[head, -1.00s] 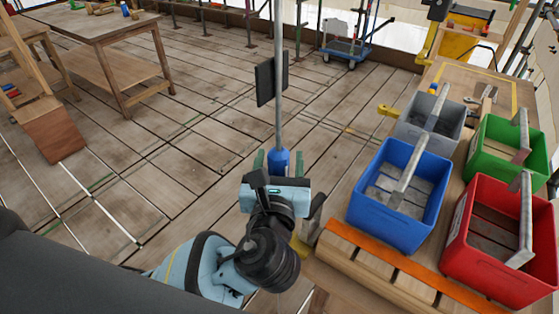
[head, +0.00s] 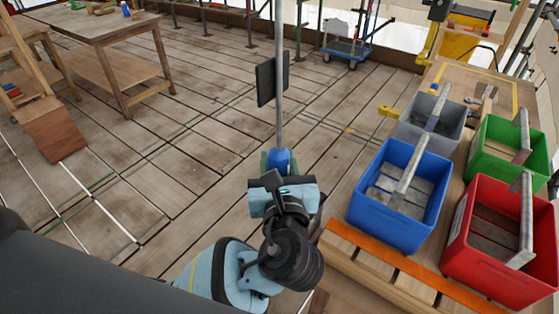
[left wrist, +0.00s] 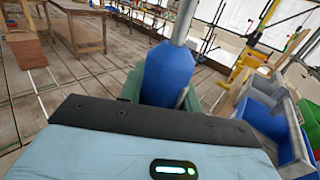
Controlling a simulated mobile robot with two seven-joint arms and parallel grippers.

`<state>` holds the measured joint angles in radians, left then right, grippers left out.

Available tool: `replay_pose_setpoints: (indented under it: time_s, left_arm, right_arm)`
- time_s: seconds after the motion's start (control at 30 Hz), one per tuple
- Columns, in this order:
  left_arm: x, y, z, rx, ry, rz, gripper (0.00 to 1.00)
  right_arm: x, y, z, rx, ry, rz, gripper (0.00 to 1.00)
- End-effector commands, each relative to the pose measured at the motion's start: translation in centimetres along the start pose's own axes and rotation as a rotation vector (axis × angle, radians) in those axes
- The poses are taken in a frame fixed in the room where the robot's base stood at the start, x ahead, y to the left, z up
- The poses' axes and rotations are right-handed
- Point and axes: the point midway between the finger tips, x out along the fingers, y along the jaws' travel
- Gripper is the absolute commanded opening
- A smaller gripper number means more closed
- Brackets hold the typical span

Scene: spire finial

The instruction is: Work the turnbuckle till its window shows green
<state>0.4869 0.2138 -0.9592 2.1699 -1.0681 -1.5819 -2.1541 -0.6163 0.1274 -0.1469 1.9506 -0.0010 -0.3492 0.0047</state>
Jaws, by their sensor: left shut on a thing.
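The turnbuckle's blue body (head: 280,158) sits low on an upright grey rod (head: 279,120). In the left wrist view the blue body (left wrist: 167,75) stands upright and narrows at the top where the rod enters it. My left gripper (head: 276,164) is shut on the blue body, with its greenish fingers (left wrist: 162,92) on both sides of it. The lower part of the body is hidden behind my gripper. No window or green mark on the turnbuckle shows in either view. My right gripper is in neither view.
A dark flat panel (head: 272,79) is by the rod above the turnbuckle. To the right, blue (head: 355,208), red (head: 465,225), green (head: 476,150) and grey (head: 405,125) bins stand on a wooden bench. A wooden table (head: 95,27) stands back left. The plank floor between is clear.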

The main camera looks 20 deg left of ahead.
Motion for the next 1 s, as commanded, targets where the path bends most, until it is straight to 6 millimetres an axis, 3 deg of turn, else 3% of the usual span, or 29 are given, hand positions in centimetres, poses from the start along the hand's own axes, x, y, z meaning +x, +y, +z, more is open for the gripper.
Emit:
replay_pose_setpoints:
  time_s: [0.5,1.0]
  left_arm:
    - [-0.17,0.59,-0.12,0.001,0.005,0.377,0.11]
    - [-0.24,0.89,-0.08,0.001,0.002,0.497,0.11]
  right_arm:
    - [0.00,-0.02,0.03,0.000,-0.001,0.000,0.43]
    - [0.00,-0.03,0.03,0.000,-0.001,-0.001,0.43]
